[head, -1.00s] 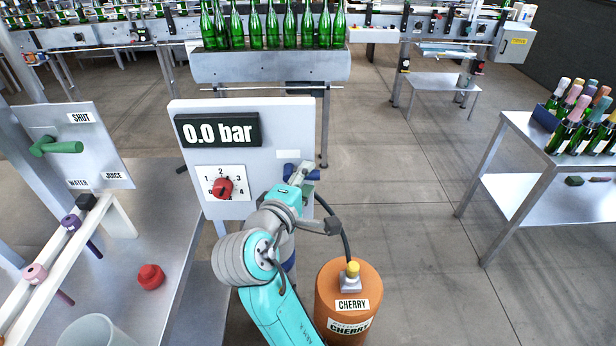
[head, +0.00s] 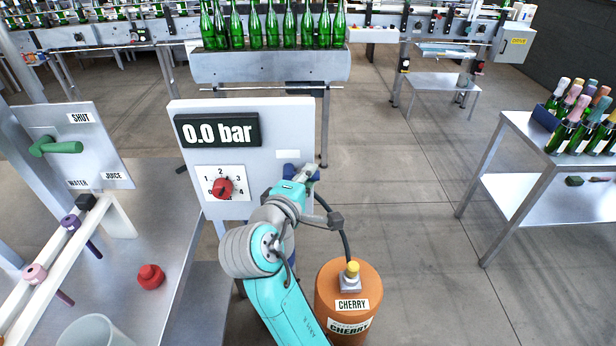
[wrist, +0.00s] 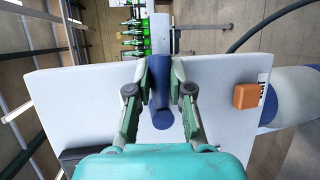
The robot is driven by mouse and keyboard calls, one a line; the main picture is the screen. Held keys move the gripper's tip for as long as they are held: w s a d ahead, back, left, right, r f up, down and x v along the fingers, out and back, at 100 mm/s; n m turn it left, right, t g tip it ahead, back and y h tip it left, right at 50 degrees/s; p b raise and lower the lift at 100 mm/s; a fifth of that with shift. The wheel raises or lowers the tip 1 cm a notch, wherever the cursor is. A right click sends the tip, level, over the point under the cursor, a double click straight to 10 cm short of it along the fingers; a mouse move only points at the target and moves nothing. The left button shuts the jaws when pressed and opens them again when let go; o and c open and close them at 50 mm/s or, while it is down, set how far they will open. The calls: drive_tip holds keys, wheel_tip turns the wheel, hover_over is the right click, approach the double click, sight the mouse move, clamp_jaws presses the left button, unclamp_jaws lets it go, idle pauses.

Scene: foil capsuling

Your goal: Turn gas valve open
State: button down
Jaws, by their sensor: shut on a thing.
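The blue valve handle (wrist: 161,108) stands out from the light grey panel (wrist: 95,95). My gripper (wrist: 160,78) is shut on the handle, with one finger on each side of it in the wrist view. In the head view my gripper (head: 306,176) is at the panel's lower right edge, and a bit of the blue handle (head: 288,170) shows beside it. The pressure display (head: 218,132) reads 0.0 bar. The red dial knob (head: 222,188) sits below it. My gripper hides much of the valve in the head view.
An orange cylinder (head: 334,290) labelled CHERRY, with a dark hose (head: 344,237), stands right of my arm. A left panel (head: 92,130) carries a green handle (head: 58,147). A red knob (head: 151,277) lies on the left table. Open floor lies to the right.

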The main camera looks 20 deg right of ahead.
drive_tip(key=shift+w+a+f+m+t+y, duration=0.3)
drive_tip(key=shift+a+f+m+y, duration=0.35)
drive_tip(key=shift+m+y, duration=1.05)
drive_tip(key=shift+w+a+f+m+t+y, duration=0.2)
drive_tip(key=shift+a+f+m+t+y, duration=0.55)
drive_tip(key=shift+m, duration=1.5)
drive_tip(key=shift+w+a+f+m+g+y, duration=0.1)
drive_tip(key=shift+w+a+f+m+y, duration=0.45)
drive_tip(key=shift+m+y, duration=1.35)
drive_tip(key=shift+s+d+f, duration=0.1)
drive_tip(key=shift+s+f, duration=0.1)
drive_tip(key=shift+s, duration=0.1)
drive_tip(key=c, duration=1)
unclamp_jaws()
drive_tip(key=shift+c, duration=0.2)
